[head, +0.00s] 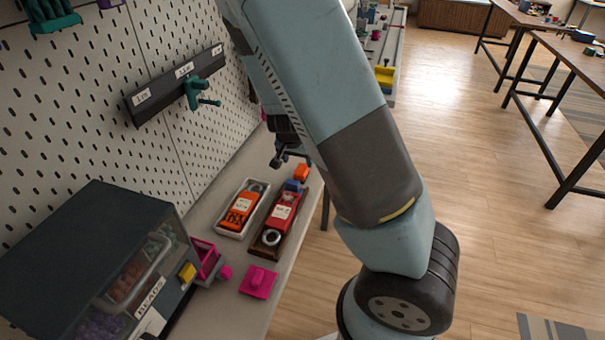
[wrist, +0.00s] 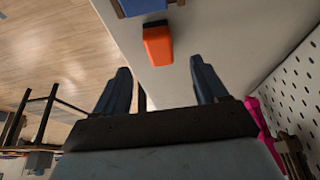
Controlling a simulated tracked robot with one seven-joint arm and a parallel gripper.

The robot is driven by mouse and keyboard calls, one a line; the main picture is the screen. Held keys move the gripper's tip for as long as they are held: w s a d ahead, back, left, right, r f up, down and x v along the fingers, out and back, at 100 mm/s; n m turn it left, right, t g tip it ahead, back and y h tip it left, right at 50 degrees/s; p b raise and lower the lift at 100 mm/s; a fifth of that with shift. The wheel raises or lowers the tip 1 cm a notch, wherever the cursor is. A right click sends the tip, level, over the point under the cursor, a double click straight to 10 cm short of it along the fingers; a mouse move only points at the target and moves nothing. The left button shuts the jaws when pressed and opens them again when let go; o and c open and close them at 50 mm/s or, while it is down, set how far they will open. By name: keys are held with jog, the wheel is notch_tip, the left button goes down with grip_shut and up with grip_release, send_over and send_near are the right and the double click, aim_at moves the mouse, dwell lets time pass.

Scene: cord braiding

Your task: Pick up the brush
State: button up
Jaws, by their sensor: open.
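I cannot make out a clear brush shape. A small orange block (head: 301,172) lies on the grey shelf just beyond a blue piece (head: 292,186). In the wrist view the orange block (wrist: 158,46) shows ahead of the fingertips, roughly centred between them, with the blue piece (wrist: 142,7) at the top edge. I cannot tell whether either is part of the brush. My gripper (wrist: 160,66) is open and empty, its two dark fingers apart. In the head view my gripper (head: 286,158) is near the orange block, partly hidden by my arm.
A white tray (head: 222,229) holds an orange item, and a brown tray (head: 263,249) a red one. A pink block (head: 258,282) and dark bead cabinet (head: 95,225) stand nearer. The pegboard (head: 150,60) with a teal hook (head: 200,92) borders the shelf's left.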

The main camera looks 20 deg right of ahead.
aim_at(302, 169)
jog(key=shift+x, duration=1.7)
jog(key=shift+x, duration=2.5)
jog(key=shift+w+d, duration=0.1)
jog(key=shift+c, duration=0.2)
jog(key=c, duration=1.1)
jog(key=shift+r, duration=0.15)
